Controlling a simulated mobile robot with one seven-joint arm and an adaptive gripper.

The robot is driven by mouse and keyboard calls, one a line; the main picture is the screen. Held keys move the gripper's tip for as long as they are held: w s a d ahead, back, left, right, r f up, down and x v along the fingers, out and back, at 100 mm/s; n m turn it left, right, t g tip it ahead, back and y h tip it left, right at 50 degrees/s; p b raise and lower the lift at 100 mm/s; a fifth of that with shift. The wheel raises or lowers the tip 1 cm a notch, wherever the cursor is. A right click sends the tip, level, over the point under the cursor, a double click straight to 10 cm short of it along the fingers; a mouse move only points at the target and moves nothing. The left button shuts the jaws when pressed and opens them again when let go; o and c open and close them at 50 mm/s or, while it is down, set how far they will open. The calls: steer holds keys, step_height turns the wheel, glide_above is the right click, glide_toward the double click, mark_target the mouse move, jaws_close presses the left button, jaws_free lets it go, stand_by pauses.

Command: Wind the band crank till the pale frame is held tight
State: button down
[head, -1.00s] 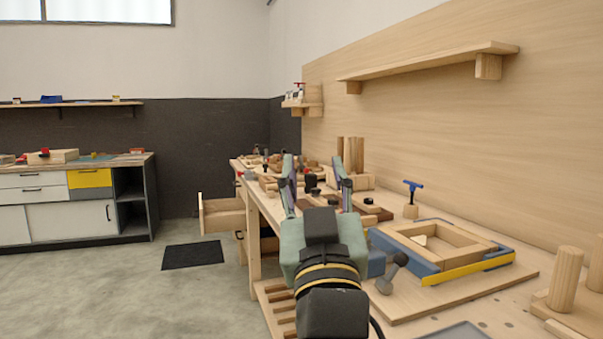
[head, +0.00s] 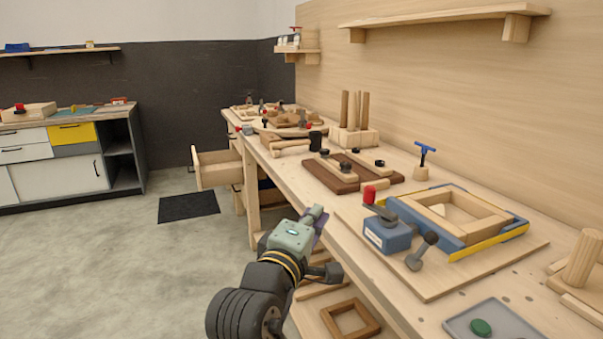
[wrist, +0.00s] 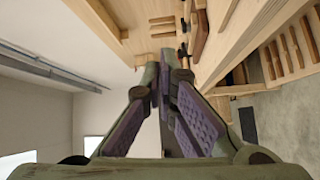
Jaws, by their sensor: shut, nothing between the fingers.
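The pale wooden frame (head: 447,217) lies flat on a board on the bench, with a blue and yellow band (head: 489,242) around it. A blue box (head: 388,236) at its left corner carries a crank with a red knob (head: 369,194). A dark lever with a round end (head: 421,252) sticks out beside the box. My gripper (head: 318,217) is left of the box, at the bench's front edge, apart from the crank. In the wrist view its purple-padded fingers (wrist: 165,115) come together at the tips with nothing between them.
A blue T-handled tool (head: 425,158) stands behind the frame. Dark wooden boards with pale blocks (head: 352,171) lie further along the bench. A grey tray with a green disc (head: 490,320) sits at front right.

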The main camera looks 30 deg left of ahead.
steer(key=w+d+f+n+h+p, duration=0.1)
steer(key=w+p, duration=0.2)
steer(key=w, duration=1)
steer(key=shift+w+d+f, duration=0.15)
steer(key=shift+d+f, duration=0.05)
steer(key=shift+d, duration=0.2)
steer(key=shift+w+d+p, duration=0.15)
steer(key=shift+w+p, duration=0.75)
steer(key=shift+p, duration=0.05)
